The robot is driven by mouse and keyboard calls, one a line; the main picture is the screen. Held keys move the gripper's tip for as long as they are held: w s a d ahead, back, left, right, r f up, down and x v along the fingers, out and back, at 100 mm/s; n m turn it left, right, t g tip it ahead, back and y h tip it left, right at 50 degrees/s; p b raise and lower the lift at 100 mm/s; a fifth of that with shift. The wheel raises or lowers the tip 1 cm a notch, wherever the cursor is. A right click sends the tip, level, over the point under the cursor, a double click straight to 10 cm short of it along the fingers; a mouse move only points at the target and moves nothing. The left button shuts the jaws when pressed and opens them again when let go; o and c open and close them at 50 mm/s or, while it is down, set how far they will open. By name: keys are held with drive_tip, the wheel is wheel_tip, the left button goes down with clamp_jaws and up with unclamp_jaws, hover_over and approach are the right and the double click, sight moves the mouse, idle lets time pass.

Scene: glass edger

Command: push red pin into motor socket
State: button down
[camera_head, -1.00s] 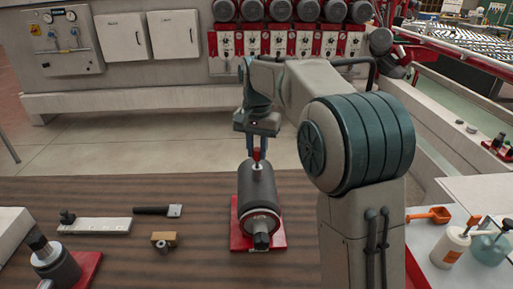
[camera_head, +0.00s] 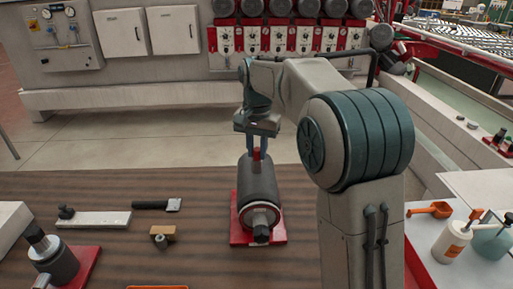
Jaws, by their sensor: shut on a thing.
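The grey cylindrical motor (camera_head: 258,185) lies on a red base plate (camera_head: 238,233) near the middle of the brown table, its shaft end facing me. My gripper (camera_head: 257,150) points down at the motor's far end and is shut on the red pin (camera_head: 257,154). The pin stands upright between the fingers at the top of the motor. Its lower end meets the motor's upper side. The socket itself is hidden, so I cannot tell how deep the pin sits.
A second motor (camera_head: 56,262) stands at the left front. A pale plate with a black knob (camera_head: 95,219), a black-handled tool (camera_head: 155,205) and a small brown block (camera_head: 162,233) lie left of the motor. An orange edge (camera_head: 157,287) shows at the bottom. Bottles (camera_head: 452,240) stand right.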

drive_tip(key=shift+f, duration=0.15)
drive_tip(key=c, duration=1.2)
unclamp_jaws()
drive_tip(key=shift+o, duration=0.2)
wheel_tip(320, 180, up, 14)
drive_tip(key=s+d+f+n+t, duration=0.1)
drive_tip(key=s+d+f, duration=0.2)
drive_tip(key=s+f, duration=0.3)
drive_tip(key=s+d+f+n+t, duration=0.1)
drive_tip(key=s+d+f, duration=0.3)
drive_tip(key=s, duration=0.8)
drive_tip(key=s+d+f+n+t+b, duration=0.1)
drive_tip(key=s+d+f, duration=0.3)
drive_tip(key=s+f, duration=0.4)
drive_tip(key=shift+s+d+f+n+t, duration=0.15)
drive_tip(key=shift+s+d+n+t, duration=0.2)
drive_tip(key=shift+s+n, duration=0.45)
